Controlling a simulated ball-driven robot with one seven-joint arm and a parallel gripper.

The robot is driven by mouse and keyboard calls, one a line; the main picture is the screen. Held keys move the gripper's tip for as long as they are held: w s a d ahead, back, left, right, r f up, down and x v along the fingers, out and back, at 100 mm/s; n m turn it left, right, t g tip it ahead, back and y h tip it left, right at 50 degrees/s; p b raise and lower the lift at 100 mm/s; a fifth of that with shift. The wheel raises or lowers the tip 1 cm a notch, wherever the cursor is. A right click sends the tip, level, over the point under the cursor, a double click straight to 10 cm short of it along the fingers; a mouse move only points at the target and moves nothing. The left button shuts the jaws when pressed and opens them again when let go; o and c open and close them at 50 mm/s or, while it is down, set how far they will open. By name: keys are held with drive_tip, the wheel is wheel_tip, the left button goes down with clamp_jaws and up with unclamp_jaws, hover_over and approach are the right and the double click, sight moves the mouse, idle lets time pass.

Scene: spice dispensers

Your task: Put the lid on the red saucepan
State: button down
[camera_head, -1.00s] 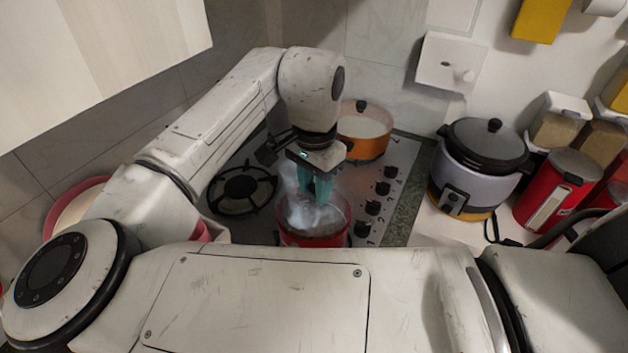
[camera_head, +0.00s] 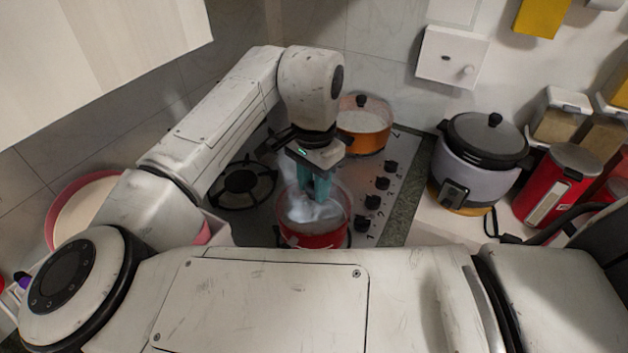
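The red saucepan (camera_head: 313,241) stands on the hob, at the burner nearest me, partly hidden at the bottom by my arm. A cloudy, translucent whitish patch covers its opening; I cannot tell whether it is steam or a glass lid. My gripper (camera_head: 315,194) points down with teal fingers directly above the saucepan, the tips within or just in front of the cloudy patch. The fingers look close together, but their tips are blurred. I cannot make out a separate lid for the saucepan or anything between the fingers.
An orange pot (camera_head: 363,140) with a black-knobbed lid stands behind my gripper. An empty burner (camera_head: 243,186) is to the left, knobs (camera_head: 382,183) to the right. A rice cooker (camera_head: 478,182) and red canister (camera_head: 556,185) stand farther right. A pink-rimmed bowl (camera_head: 58,203) is at far left.

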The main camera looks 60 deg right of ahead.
sight(313, 185)
drive_tip(key=shift+f, duration=0.45)
idle(0.6)
drive_tip(key=shift+c, duration=1.1)
unclamp_jaws()
drive_tip(key=shift+r, duration=0.1)
drive_tip(key=shift+r+p, duration=3.2)
drive_tip(key=shift+r, duration=0.2)
